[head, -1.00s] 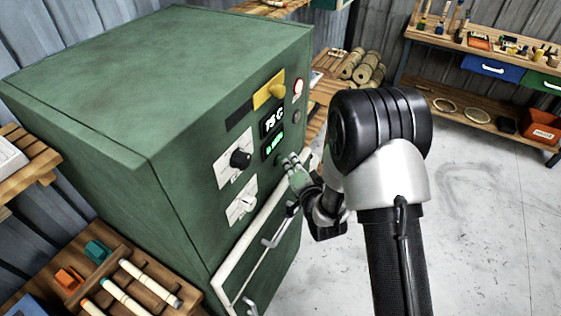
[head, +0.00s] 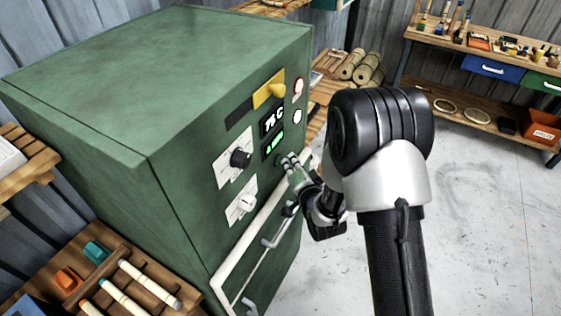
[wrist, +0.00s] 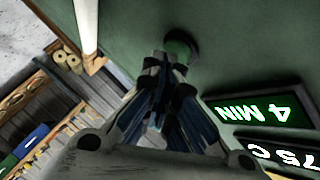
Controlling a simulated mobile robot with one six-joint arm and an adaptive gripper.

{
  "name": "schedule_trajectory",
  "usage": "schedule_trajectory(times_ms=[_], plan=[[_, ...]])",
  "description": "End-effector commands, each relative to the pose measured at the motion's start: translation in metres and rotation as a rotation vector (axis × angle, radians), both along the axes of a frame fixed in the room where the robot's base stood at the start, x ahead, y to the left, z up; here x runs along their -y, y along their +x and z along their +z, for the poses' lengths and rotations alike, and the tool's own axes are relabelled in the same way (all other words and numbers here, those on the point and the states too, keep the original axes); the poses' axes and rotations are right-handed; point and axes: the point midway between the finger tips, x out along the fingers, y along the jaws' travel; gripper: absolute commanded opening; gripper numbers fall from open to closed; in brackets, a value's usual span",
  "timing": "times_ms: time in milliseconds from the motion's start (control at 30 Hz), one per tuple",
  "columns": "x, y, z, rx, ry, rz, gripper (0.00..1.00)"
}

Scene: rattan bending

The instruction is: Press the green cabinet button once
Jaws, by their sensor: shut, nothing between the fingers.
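The green cabinet (head: 180,140) stands at left centre in the head view, its control panel facing right. The green button (wrist: 181,46) is a dark green round knob at the top centre of the wrist view. In the head view it shows as a small dark spot beside my fingertips (head: 279,159). My gripper (head: 289,160) is shut and empty, pointing at the panel. Its fingertips also show in the wrist view (wrist: 165,62), overlapping the button's lower edge. I cannot tell whether they touch it or how far it is pushed in.
A green display (wrist: 262,106) reads 4 MIN, with a 75 C display (wrist: 285,156) beside it. Open floor lies right.

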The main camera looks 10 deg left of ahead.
Motion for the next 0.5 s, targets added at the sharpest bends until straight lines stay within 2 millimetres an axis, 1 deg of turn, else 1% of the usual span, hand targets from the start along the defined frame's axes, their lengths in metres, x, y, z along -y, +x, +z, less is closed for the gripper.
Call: schedule_trajectory(times_ms=[233,500], plan=[[0.0116,-0.0041,-0.0005,0.001,0.000,-0.001,0.00],[0.0120,-0.0044,0.0001,0.001,0.000,0.001,0.00]])
